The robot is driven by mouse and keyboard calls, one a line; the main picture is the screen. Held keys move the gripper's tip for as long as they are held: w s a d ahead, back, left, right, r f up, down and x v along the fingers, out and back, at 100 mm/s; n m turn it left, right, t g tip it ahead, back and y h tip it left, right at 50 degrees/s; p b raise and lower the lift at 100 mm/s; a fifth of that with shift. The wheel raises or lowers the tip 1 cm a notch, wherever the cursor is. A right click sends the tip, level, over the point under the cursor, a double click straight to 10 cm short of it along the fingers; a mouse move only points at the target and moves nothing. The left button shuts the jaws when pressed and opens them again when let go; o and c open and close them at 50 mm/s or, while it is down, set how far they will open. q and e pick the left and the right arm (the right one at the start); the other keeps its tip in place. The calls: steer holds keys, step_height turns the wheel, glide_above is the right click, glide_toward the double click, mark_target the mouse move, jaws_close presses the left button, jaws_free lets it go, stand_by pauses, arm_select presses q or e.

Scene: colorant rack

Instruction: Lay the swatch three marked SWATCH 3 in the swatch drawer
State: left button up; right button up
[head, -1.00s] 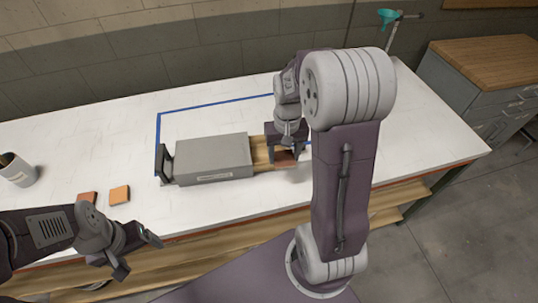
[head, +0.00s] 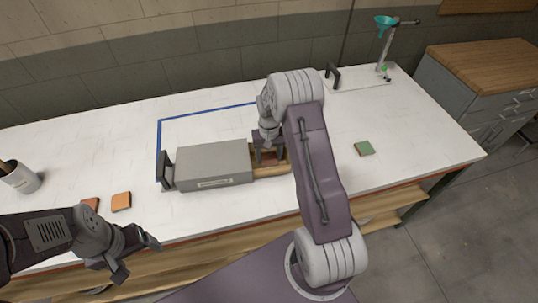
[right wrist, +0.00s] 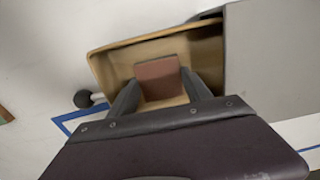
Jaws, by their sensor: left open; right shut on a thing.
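A reddish-brown swatch (right wrist: 157,78) is between the fingers of my right gripper (right wrist: 160,85), which is shut on it. No marking on it is readable, so I cannot tell its number. The wooden swatch drawer (right wrist: 100,68) stands open from the grey case, and the swatch is over or inside it; I cannot tell if it touches the bottom. In the head view my right gripper (head: 268,154) is at the open drawer (head: 273,173), partly hiding it. My left gripper (head: 137,255) is open and empty at the table's front edge.
The grey case (head: 213,162) has a black handle at its left end. A red swatch (head: 90,205) and an orange swatch (head: 121,201) lie at the left, a green swatch (head: 364,148) at the right. A cup (head: 20,178) stands far left.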

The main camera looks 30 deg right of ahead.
mark_target(269, 159)
steer(key=shift+s+f, duration=0.1)
steer(key=shift+f, duration=0.05)
steer(key=o, duration=1.3)
steer(key=shift+o, duration=0.2)
step_height(269, 159, up, 12)
steer(key=r, duration=0.1)
steer(key=s+a+f+n, duration=0.1)
steer(key=s+a, duration=0.4)
steer(key=s, duration=0.4)
steer(key=s+a+f+n+t, duration=0.1)
steer(key=s+a+f+n, duration=0.1)
steer(key=s+a, duration=0.4)
steer(key=s, duration=0.3)
steer(key=shift+b, duration=0.4)
steer(key=shift+s, duration=0.15)
